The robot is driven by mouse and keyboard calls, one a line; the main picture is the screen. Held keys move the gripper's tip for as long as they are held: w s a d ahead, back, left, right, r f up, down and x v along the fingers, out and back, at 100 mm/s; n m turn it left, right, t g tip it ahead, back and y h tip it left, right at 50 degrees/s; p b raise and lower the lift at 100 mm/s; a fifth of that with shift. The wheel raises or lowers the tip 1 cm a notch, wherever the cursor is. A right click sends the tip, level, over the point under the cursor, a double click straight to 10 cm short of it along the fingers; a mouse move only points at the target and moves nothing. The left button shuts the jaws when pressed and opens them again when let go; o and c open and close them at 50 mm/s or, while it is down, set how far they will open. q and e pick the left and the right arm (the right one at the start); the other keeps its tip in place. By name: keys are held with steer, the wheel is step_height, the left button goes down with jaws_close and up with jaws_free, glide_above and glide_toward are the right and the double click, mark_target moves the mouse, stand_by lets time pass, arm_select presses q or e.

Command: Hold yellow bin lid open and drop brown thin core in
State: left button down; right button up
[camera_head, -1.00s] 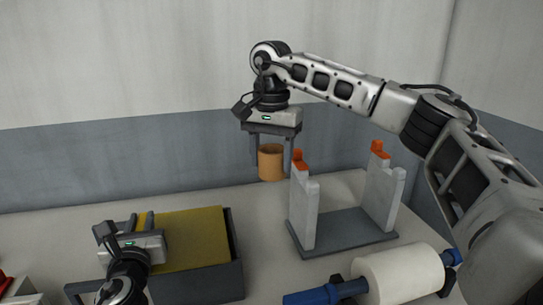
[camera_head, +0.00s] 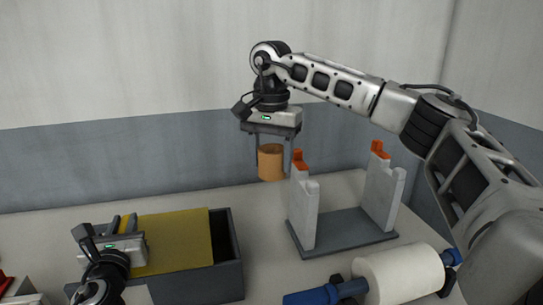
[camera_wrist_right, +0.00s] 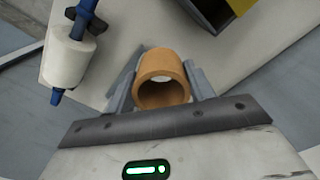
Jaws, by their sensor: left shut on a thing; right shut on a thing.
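The brown core (camera_head: 270,163), a short hollow tube, is held in the air by my right gripper (camera_head: 272,160), above the back of the table. The right wrist view shows the core (camera_wrist_right: 162,80) between the two fingers. The yellow lid (camera_head: 180,240) covers most of a dark grey bin (camera_head: 222,282); a dark gap shows at the bin's right end. My left gripper (camera_head: 122,228) is at the lid's left part and is shut on it; the exact grip is partly hidden by the hand.
A grey stand (camera_head: 345,232) with two pale uprights and orange tips is right of the bin. A white roll (camera_head: 400,274) on a blue rod lies in front of it. A red object (camera_head: 4,282) is at the left edge. Some table is clear between bin and stand.

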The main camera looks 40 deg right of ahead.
glide_above(202, 234)
steer(key=shift+f, duration=4)
arm_select(q)
steer(key=w+a, duration=0.3)
steer(key=a, duration=0.5)
steer(key=shift+w, duration=0.15)
steer(key=shift+f, duration=0.1)
arm_select(e)
steer(key=shift+f, duration=0.95)
steer(key=shift+f, duration=3.3)
steer(key=o, duration=1)
